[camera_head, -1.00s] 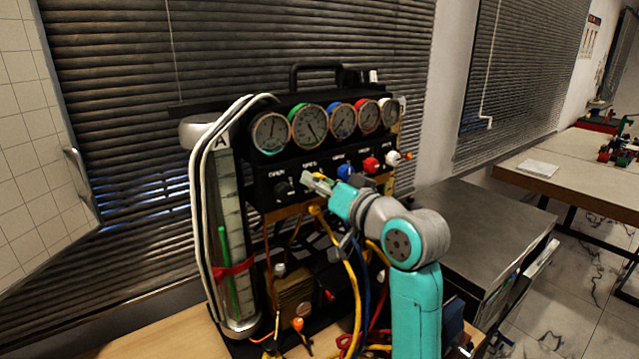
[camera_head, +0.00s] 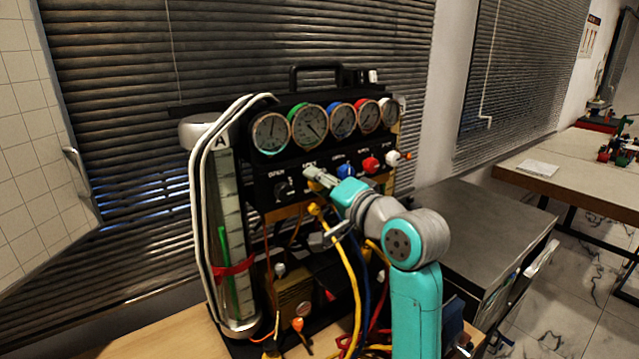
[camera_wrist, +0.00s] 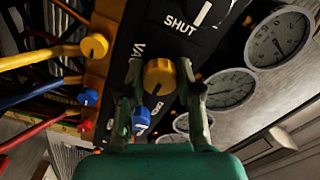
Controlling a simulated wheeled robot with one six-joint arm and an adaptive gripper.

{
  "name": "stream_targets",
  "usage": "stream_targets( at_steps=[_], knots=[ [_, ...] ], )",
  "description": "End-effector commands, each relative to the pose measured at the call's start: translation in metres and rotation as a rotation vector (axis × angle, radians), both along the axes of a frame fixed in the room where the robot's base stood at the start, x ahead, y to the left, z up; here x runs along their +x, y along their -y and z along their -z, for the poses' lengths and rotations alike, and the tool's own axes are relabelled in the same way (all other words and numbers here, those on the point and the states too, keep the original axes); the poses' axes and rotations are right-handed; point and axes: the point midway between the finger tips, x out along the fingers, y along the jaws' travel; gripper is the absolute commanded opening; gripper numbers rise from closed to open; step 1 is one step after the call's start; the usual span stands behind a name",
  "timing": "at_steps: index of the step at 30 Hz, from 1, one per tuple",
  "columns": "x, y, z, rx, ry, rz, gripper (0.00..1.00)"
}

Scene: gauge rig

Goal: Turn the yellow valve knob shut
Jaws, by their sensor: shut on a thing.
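A blue knob (camera_head: 346,170), a red knob (camera_head: 370,164) and a white knob (camera_head: 393,158) sit to the right in the same row. A black knob (camera_head: 281,188) is to the left.
Several round gauges (camera_head: 308,124) line the panel's top. Yellow, blue and red hoses (camera_head: 350,270) hang below my gripper. A clear cylinder (camera_head: 232,240) with white tubes stands at the left. A grey cabinet (camera_head: 480,225) stands to the right.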

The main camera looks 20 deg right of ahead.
Motion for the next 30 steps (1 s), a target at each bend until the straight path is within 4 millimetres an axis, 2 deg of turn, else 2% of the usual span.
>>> stream_targets(
  at_steps=[14,15,17,18,26,30],
  knots=[
    [0.0002,0.0004,0.0012,0.012,-0.007,0.000,0.00],
    [0.0002,0.0004,0.0012,0.012,-0.007,0.000,0.42],
    [0.0002,0.0004,0.0011,0.011,-0.007,0.000,0.57],
    [0.0001,0.0004,0.0010,0.012,-0.006,0.001,0.60],
    [-0.0002,0.0003,0.0004,0.011,-0.005,0.000,0.60],
    [-0.0070,0.0030,0.0003,0.011,-0.004,0.001,0.60]
  ],
)
